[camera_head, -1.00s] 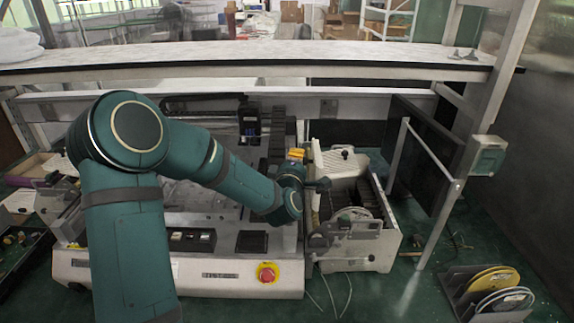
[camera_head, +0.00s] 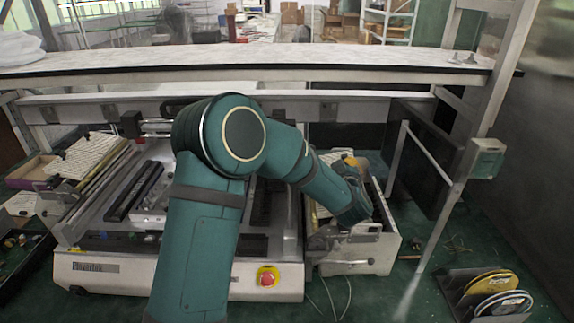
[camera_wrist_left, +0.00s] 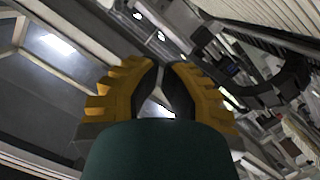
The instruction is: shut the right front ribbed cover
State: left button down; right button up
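The right front ribbed cover is mostly hidden behind my left arm in the head view, so I cannot tell its angle. My left gripper's yellow part (camera_head: 352,164) shows at the back of the right-hand feeder bay (camera_head: 385,245), beyond my teal wrist. In the left wrist view the two yellow fingers with dark pads have their tips together (camera_wrist_left: 162,72), with a small gap lower down and nothing seen between them. A pale ribbed panel (camera_wrist_left: 275,22) lies at the upper right there, apart from the fingers; I cannot tell which cover it is. My right gripper is not in view.
Another pale ribbed cover (camera_head: 86,156) stands raised at the machine's left. A red stop button (camera_head: 267,277) is on the front panel. A metal post (camera_head: 445,210) and a reel rack (camera_head: 490,290) stand to the right. A shelf (camera_head: 250,57) crosses behind.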

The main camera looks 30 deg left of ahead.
pick_arm(q)
jog(key=d+f+m, duration=0.1)
jog(key=w+d+f+m, duration=0.1)
jog(key=shift+w+d+f+m, duration=0.2)
jog(key=shift+w+d+m, duration=0.1)
jog(key=shift+d, duration=0.05)
jog(key=shift+w+d+f+g+y, duration=0.15)
jog(key=shift+d+f, duration=0.05)
jog(key=shift+f, duration=0.15)
jog(key=shift+w+d+f+g+y, duration=0.1)
jog(key=shift+d+f+g+y, duration=0.1)
jog(key=shift+f, duration=0.15)
jog(key=shift+r, duration=0.1)
